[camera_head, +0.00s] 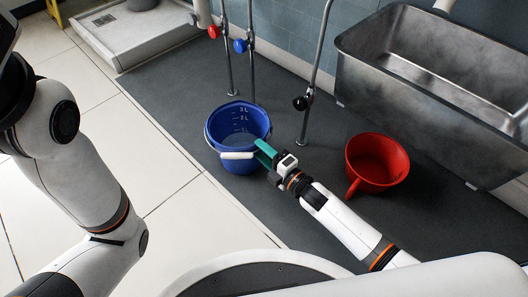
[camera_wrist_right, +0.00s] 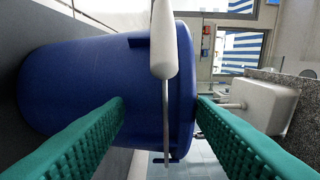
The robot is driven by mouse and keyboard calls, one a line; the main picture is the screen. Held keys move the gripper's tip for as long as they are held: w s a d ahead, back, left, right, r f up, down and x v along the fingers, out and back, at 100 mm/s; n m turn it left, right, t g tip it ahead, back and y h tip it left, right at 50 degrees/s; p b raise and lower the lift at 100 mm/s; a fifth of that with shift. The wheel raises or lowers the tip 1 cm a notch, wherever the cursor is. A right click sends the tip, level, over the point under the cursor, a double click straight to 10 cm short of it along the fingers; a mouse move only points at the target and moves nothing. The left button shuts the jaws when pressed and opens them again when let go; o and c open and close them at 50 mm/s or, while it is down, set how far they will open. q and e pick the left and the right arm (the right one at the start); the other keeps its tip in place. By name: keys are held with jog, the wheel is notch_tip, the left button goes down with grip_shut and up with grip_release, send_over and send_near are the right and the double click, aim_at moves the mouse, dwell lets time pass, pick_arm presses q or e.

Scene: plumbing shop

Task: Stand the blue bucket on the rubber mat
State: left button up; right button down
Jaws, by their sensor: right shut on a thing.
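The blue bucket (camera_head: 232,125), with litre marks inside and a white handle grip (camera_head: 237,155), appears upright above or on the dark grey rubber mat (camera_head: 172,92), near the mat's light-tiled edge. I cannot tell whether its base touches the mat. My right gripper (camera_head: 264,153), with green fingers, is shut on the bucket at its near right side, by the rim.
A red bucket-like vessel with a handle (camera_head: 376,160) stands on the mat right of my right gripper. A steel trough sink (camera_head: 420,75) is at the upper right. Thin pipes with red (camera_head: 213,31), blue (camera_head: 240,45) and black (camera_head: 300,103) valve knobs rise behind the bucket. A shower tray (camera_head: 130,50) is upper left.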

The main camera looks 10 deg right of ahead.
jog(key=shift+w+r, duration=0.1)
jog(key=shift+r, duration=0.05)
jog(key=c, duration=0.6)
grip_release()
jog(key=shift+f, duration=0.2)
